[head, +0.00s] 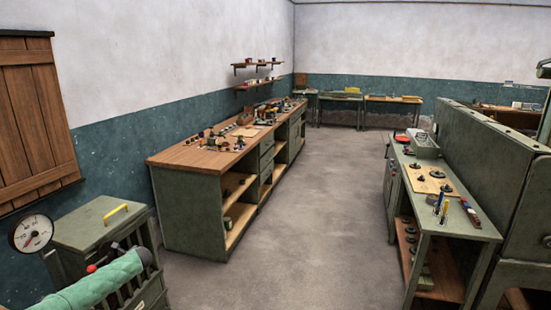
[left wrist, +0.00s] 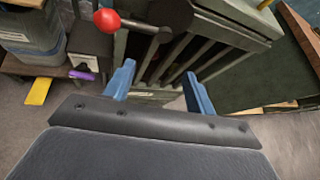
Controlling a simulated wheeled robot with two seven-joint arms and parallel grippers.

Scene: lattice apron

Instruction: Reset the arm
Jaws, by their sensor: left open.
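My left arm enters the head view at the lower left in a pale green padded cover, ending in a dark wrist part; its fingers are not clear there. In the left wrist view my left gripper (left wrist: 156,80) is open, with two blue fingers apart and nothing between them. Beyond the fingers is a grey-green slatted machine frame (left wrist: 205,62). A lever with a red ball knob (left wrist: 107,20) stands left of the fingers, apart from them. The red knob also shows in the head view (head: 91,268). My right gripper is in neither view.
A green cabinet with a yellow handle (head: 115,214) and a round gauge (head: 32,232) stand close at left. A long wood-topped bench (head: 190,156) lines the left wall. A green workbench (head: 465,228) stands at right. The grey floor (head: 310,220) between is clear.

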